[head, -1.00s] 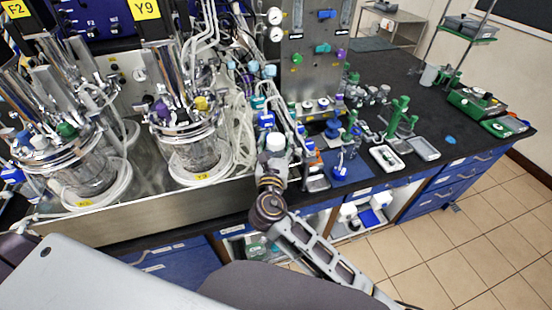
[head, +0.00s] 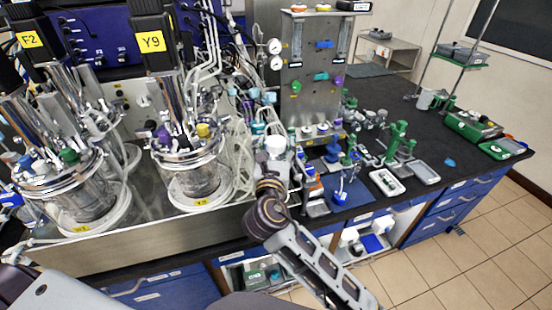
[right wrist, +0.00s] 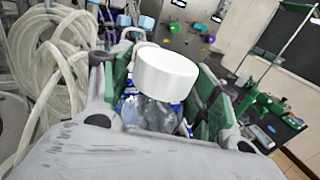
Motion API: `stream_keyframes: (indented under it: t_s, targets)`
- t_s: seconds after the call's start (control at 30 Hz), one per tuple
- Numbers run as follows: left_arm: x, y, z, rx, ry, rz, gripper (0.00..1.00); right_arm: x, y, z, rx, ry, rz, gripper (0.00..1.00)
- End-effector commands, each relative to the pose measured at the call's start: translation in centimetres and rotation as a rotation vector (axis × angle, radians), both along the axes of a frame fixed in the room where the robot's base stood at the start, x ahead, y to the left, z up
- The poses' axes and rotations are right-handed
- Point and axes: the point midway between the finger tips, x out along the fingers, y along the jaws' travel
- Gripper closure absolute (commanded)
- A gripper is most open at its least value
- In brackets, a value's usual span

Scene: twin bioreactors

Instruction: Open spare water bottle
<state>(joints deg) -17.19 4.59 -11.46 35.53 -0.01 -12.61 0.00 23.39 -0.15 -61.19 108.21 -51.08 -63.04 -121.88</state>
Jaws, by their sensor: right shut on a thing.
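My right gripper (head: 271,168) is shut on a bottle with a white cap (head: 276,146), in front of the bench's tubing. In the right wrist view the white cap (right wrist: 167,73) stands above the green finger pads of the right gripper (right wrist: 166,102). The cap is seated on the bottle. The bottle's clear body (right wrist: 156,113) shows between the pads; its lower part is hidden behind the gripper. The bottle looks slightly tilted in that view. My left gripper is in neither view.
Coiled clear tubing (right wrist: 52,85) hangs beside my right gripper. Small bottles, a green stand (head: 396,142) and trays (head: 387,182) occupy the bench to the right. The tiled floor (head: 470,260) is clear.

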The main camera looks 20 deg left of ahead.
Motion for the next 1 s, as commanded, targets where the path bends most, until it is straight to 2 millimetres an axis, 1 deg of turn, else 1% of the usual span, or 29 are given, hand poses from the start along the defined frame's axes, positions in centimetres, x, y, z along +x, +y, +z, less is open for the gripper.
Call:
stream_keyframes:
  t_s: [0.03, 0.2, 0.87, 1.0]
  targets:
    - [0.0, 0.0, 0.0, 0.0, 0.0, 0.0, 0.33, 0.0, 0.0, 0.8, 0.003, -0.005, 0.0, 0.98]
    - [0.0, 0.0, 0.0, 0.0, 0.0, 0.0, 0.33, 0.0, 0.1, 1.7, 0.003, -0.004, 0.002, 0.98]
    - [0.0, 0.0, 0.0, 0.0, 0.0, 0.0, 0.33, 0.0, 0.0, 1.9, 0.001, -0.004, 0.001, 0.98]
    - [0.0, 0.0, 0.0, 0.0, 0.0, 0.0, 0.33, -0.1, 0.5, 2.3, 0.002, -0.006, 0.024, 0.98]
